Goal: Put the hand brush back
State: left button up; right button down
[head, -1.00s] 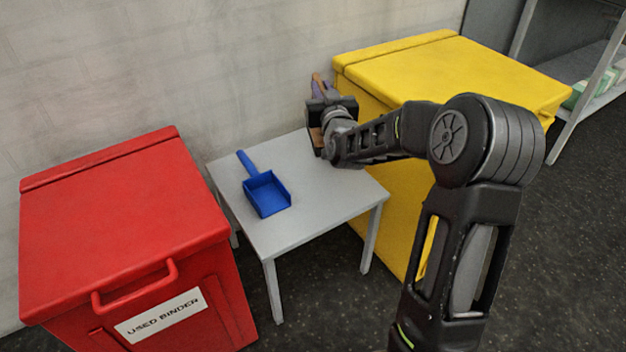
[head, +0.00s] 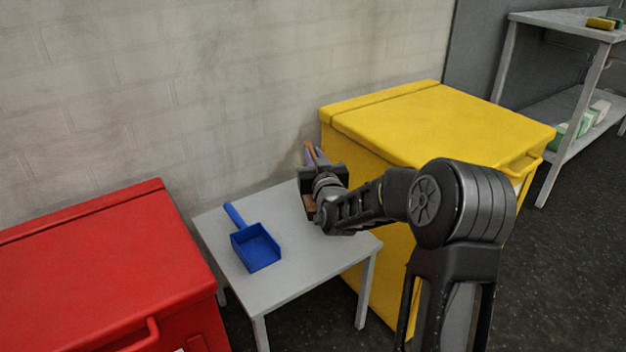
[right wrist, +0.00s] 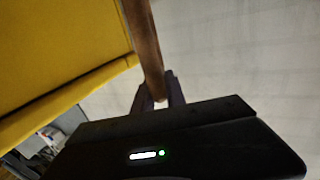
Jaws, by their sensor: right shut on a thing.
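The hand brush (head: 309,206) shows only in part, as brown wood at my right gripper (head: 312,158). In the right wrist view its brown handle (right wrist: 143,42) runs up between the two fingers of my right gripper (right wrist: 160,92), which is shut on it. The gripper is by the back right corner of the small grey table (head: 290,289), beside the yellow bin. The rest of the brush is hidden by the gripper and arm. A blue dustpan (head: 257,248) lies on the table, apart from the gripper. My left gripper is out of view.
A yellow bin (head: 440,125) stands right of the table and a red bin (head: 100,275) left of it. A pale wall (head: 180,100) is behind. A grey shelf (head: 560,22) at the far right holds a small yellow and green item (head: 602,23).

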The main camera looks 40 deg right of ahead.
jog(key=shift+r, duration=0.15)
notch_tip(320, 180, down, 5)
jog(key=shift+b, duration=1.05)
jog(key=shift+f, duration=0.2)
jog(key=c, duration=1.4)
grip_release()
jog(key=shift+o, duration=0.2)
jog(key=shift+r, duration=0.1)
